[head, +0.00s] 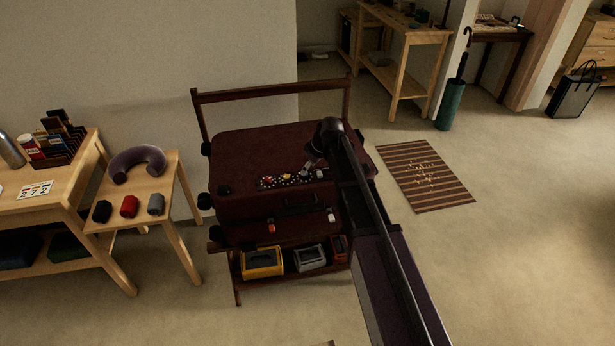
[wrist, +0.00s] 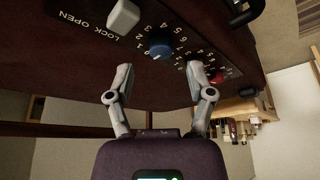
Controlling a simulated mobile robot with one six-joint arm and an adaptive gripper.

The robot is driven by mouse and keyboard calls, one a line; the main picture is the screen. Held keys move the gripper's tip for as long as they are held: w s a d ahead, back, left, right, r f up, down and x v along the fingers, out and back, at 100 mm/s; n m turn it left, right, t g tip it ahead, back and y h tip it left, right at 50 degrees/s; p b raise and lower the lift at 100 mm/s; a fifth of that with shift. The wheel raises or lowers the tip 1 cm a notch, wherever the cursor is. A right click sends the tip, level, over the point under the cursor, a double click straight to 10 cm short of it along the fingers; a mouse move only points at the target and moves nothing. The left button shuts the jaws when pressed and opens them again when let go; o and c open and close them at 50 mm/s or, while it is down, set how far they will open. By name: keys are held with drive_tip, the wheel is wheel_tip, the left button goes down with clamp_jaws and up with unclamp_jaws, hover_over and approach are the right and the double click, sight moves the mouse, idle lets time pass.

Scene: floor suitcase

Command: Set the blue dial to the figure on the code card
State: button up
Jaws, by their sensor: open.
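The blue dial (wrist: 159,48) sits on the dark lock panel of the maroon suitcase (head: 245,165), ringed by small white figures. Its pointer setting is too small to read. My gripper (wrist: 158,77) is open and empty, its fingertips apart on either side below the dial in the wrist view, not visibly touching it. In the head view my gripper (head: 308,166) is over the panel's right part. The code card (head: 35,189) lies on the left wooden table with coloured figures; they look like 2, 7, 2, but are too small to be sure.
A red dial (wrist: 216,76) is near my right finger, which covers part of the panel. A pale slider (wrist: 123,17) marked LOCK and OPEN is beside the blue dial. A neck pillow (head: 137,162) lies on the small table. Floor to the right is mostly clear.

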drive_tip(key=shift+b+x, duration=1.05)
drive_tip(key=shift+x, duration=0.4)
clamp_jaws()
